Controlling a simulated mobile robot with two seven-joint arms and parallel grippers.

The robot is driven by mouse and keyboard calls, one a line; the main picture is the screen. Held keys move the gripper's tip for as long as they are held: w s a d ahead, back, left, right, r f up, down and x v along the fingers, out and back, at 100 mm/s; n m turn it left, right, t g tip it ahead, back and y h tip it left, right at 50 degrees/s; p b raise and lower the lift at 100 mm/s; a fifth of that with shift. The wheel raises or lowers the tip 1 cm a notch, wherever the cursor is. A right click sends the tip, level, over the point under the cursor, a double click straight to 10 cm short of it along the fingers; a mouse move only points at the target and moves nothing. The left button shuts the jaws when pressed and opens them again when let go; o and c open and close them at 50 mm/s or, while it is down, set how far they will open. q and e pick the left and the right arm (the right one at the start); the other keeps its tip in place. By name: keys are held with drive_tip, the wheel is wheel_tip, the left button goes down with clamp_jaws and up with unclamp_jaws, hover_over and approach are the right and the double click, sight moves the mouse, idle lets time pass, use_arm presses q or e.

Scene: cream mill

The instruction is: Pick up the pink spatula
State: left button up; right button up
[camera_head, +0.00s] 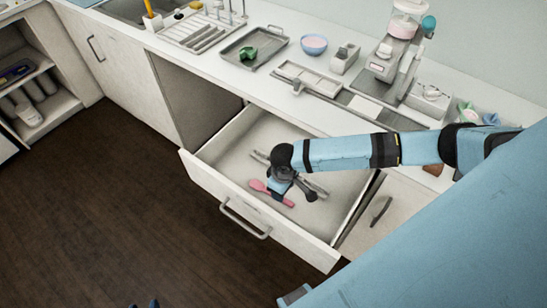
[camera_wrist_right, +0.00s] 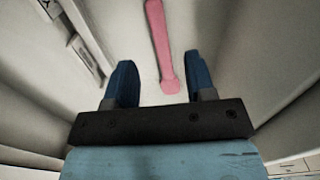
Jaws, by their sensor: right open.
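The pink spatula (camera_head: 272,193) lies on the floor of the open drawer (camera_head: 230,147), partly hidden under my right gripper (camera_head: 283,186). In the right wrist view the spatula (camera_wrist_right: 160,45) runs from the top edge down to a rounded end between the two blue fingers of the gripper (camera_wrist_right: 158,85). The fingers are spread apart and hold nothing. Free space shows on both sides of the spatula. A small part of my left gripper (camera_head: 145,303) may show at the bottom edge of the head view; its jaws cannot be made out.
Greyish utensils (camera_head: 316,187) lie in the drawer beside the spatula. The drawer front with its handle (camera_head: 245,222) and the side walls surround my right gripper. The counter above holds a tray (camera_head: 236,53), a bowl (camera_head: 314,43) and a stand machine (camera_head: 390,55). Floor at left is clear.

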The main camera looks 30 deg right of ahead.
drive_tip(key=f, duration=0.5)
drive_tip(key=shift+w+a+f, duration=0.15)
drive_tip(key=shift+w+a, duration=0.05)
drive_tip(key=shift+w, duration=0.1)
clamp_jaws()
